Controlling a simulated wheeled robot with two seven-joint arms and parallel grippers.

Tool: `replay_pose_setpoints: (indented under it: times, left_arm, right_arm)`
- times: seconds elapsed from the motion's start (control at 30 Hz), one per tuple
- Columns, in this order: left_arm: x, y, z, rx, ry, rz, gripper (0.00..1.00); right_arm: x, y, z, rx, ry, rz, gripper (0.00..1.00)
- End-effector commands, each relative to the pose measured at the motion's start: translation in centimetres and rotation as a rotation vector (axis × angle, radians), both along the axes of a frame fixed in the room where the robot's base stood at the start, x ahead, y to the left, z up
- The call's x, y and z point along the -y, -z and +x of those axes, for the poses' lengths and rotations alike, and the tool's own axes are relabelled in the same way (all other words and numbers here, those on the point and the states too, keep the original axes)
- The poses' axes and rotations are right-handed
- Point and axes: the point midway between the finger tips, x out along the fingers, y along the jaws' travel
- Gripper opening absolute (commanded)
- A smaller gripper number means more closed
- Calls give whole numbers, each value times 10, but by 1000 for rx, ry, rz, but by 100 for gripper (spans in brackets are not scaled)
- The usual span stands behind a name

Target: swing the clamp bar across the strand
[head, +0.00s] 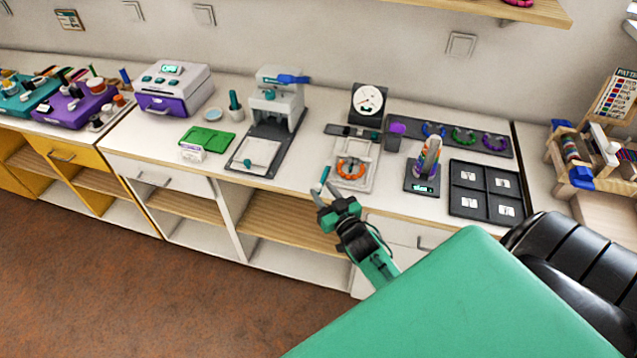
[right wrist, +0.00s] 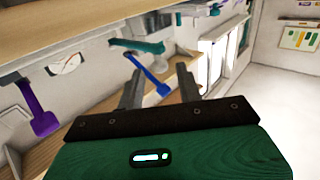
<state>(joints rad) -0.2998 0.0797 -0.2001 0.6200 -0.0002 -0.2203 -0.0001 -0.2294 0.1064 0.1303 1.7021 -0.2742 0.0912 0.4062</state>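An orange beaded strand (head: 340,168) lies curved on a pale board (head: 343,183) on the bench. My right gripper (head: 321,190) is at the bench's front edge, in front of the board. In the right wrist view its fingers (right wrist: 160,86) stand apart, with a blue lever (right wrist: 146,68) appearing between them; contact is unclear. My left gripper is out of view.
A dial gauge (head: 368,101) stands behind the board. A press with a blue handle (head: 293,79) is to the left. A bead-wrapped post (head: 430,155), a dark tray (head: 483,190) and a rack of rings (head: 448,131) are to the right. Shelves (head: 290,222) lie below the bench.

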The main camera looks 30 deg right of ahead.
Motion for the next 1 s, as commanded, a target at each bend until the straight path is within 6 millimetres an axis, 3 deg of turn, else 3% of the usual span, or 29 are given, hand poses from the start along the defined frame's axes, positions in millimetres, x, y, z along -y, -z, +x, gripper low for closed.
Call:
replay_pose_setpoints:
  times: [0.1, 0.3, 0.63, 0.83, 1.0]
  left_arm:
    - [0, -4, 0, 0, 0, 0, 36]
    - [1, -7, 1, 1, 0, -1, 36]
    - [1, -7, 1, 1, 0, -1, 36]
    - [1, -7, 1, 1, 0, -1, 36]
    - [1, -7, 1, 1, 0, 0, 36]
  right_arm:
    - [2, -1, 17, 0, 0, 0, 36]
    - [3, -1, 31, 1, 0, 0, 36]
    - [3, 0, 34, 0, 0, 0, 36]
    - [3, 0, 34, 0, 0, -1, 0]
    - [3, 0, 33, 0, 0, -1, 0]
